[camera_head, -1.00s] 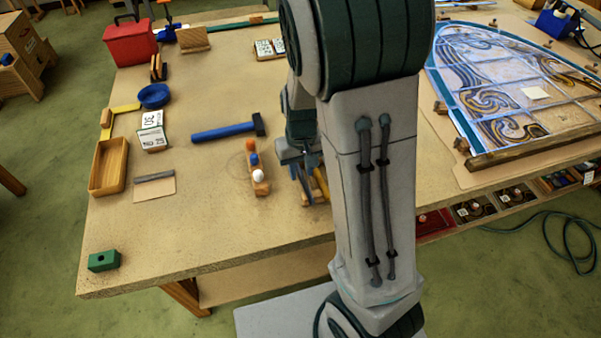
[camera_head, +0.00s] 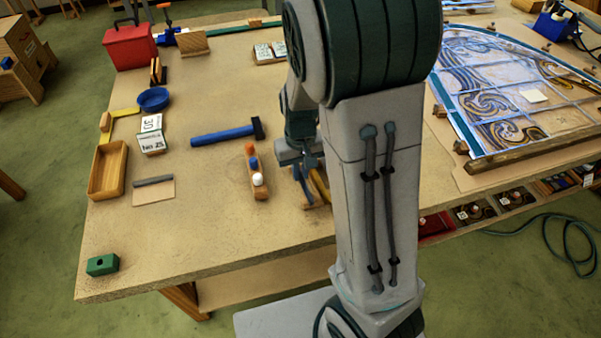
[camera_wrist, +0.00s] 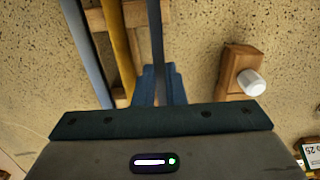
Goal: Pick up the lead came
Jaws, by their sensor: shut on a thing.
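My gripper (camera_wrist: 158,88) points down in the wrist view, its blue fingers shut on a long dark grey strip (camera_wrist: 156,38), which looks like the lead came. A yellow strip (camera_wrist: 118,45) and a blue-grey strip (camera_wrist: 84,50) lie beside it to the left, apart from the fingers. The strips cross a wooden rack (camera_wrist: 130,14) on the table. In the head view my gripper (camera_head: 305,188) is low at the rack, partly hidden behind my arm; the held strip is hard to make out there. I cannot tell whether the strip is clear of the rack.
A wooden block with coloured knobs (camera_head: 257,178) stands just left of my gripper. A blue hammer (camera_head: 222,135) lies beyond it. A wooden tray (camera_head: 108,170) and a card with a grey bar (camera_head: 153,192) are farther left. The leaded panel (camera_head: 510,95) lies right.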

